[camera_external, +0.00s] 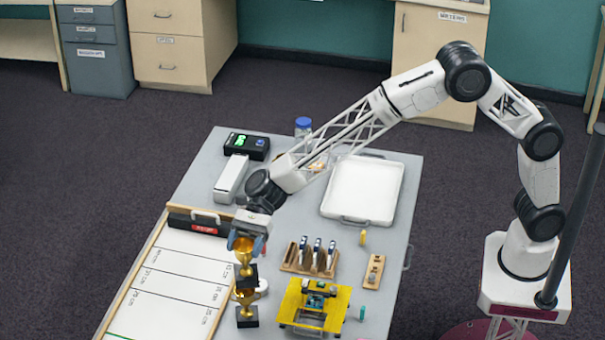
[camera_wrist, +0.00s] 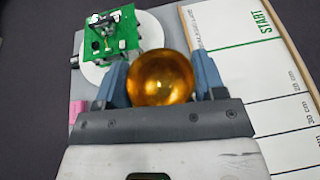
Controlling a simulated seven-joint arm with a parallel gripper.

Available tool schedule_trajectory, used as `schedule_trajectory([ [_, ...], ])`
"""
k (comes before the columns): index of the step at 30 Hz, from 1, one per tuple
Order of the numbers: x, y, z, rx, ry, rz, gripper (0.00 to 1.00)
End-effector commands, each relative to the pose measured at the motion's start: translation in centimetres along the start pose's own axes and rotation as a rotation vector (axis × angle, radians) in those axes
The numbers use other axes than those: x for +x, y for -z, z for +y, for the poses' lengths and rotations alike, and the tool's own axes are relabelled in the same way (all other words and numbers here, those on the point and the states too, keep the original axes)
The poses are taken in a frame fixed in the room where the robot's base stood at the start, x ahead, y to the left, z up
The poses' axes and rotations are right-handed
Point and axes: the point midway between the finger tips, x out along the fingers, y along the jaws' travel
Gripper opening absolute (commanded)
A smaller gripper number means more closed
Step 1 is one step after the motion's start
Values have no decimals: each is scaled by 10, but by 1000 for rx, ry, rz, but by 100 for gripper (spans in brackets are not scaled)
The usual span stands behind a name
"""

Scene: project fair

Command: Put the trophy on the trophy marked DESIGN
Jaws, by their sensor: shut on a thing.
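My gripper (camera_external: 247,242) points down at the near left part of the table and is shut on a gold trophy (camera_external: 244,255) with a black base. In the wrist view the round gold cup of this trophy (camera_wrist: 162,78) sits between the two blue fingers of my gripper (camera_wrist: 161,82). A second gold trophy (camera_external: 246,297) with a black base stands upright on the table directly below. The held trophy's base appears at the lower cup's rim; I cannot tell whether they touch. No marking is readable on either trophy.
A yellow platform (camera_external: 296,318) with a device stands right of the trophies. A wooden rack (camera_external: 292,266) is behind it. A white marked track (camera_external: 180,270) lies at the left. A white tray (camera_external: 362,190) is farther back. The wrist view shows a green circuit board (camera_wrist: 125,32) on a white disc.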

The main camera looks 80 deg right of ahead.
Motion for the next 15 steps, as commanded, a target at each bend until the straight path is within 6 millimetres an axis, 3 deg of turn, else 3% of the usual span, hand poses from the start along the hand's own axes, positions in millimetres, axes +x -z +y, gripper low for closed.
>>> schedule_trajectory([
  [15, 4, -1, -5, -1, 0, 0, 10],
])
